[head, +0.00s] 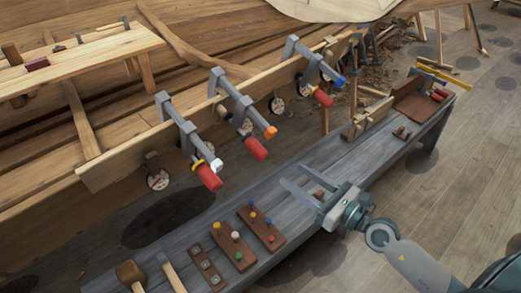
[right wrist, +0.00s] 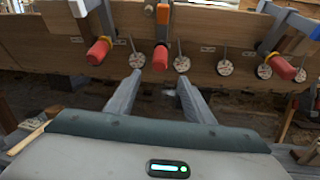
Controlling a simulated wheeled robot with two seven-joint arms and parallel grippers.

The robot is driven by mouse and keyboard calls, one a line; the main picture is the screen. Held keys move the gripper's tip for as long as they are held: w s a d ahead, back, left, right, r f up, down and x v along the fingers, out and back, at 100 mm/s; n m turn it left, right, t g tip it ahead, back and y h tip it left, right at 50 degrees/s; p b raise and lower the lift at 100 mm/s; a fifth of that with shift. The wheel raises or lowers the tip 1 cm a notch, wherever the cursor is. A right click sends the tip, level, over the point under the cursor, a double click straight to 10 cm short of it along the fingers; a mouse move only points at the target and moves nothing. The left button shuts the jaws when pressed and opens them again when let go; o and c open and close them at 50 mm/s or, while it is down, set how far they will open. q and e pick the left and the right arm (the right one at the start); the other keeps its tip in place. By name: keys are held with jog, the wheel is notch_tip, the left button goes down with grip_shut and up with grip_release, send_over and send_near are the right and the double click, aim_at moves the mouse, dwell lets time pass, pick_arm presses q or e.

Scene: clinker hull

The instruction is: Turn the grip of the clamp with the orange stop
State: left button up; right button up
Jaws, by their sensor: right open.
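The clamp with the orange stop (head: 270,132) is the middle of three grey clamps on the hull's plank in the head view. Its red grip (head: 255,148) hangs down to the right. My right gripper (head: 299,192) is open and empty over the grey bench, apart from that grip, with its fingers pointing left. In the right wrist view its fingers (right wrist: 153,100) stand apart, with red grips beyond them. My left gripper is out of view.
A clamp with a white stop (head: 217,165) is on the left, one with a blue stop (head: 340,80) on the right. The grey bench (head: 290,218) carries pegged wooden blocks (head: 235,245), a mallet (head: 130,273) and a box (head: 412,98). Round tags line the plank (head: 120,163).

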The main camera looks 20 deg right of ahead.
aim_at(266, 156)
pick_arm(q)
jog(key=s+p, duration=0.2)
jog(key=p, duration=0.1)
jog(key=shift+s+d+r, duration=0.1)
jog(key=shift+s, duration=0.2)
pick_arm(e)
jog(key=x, duration=1.4)
jog(key=shift+a, duration=0.1)
jog(key=c, duration=1)
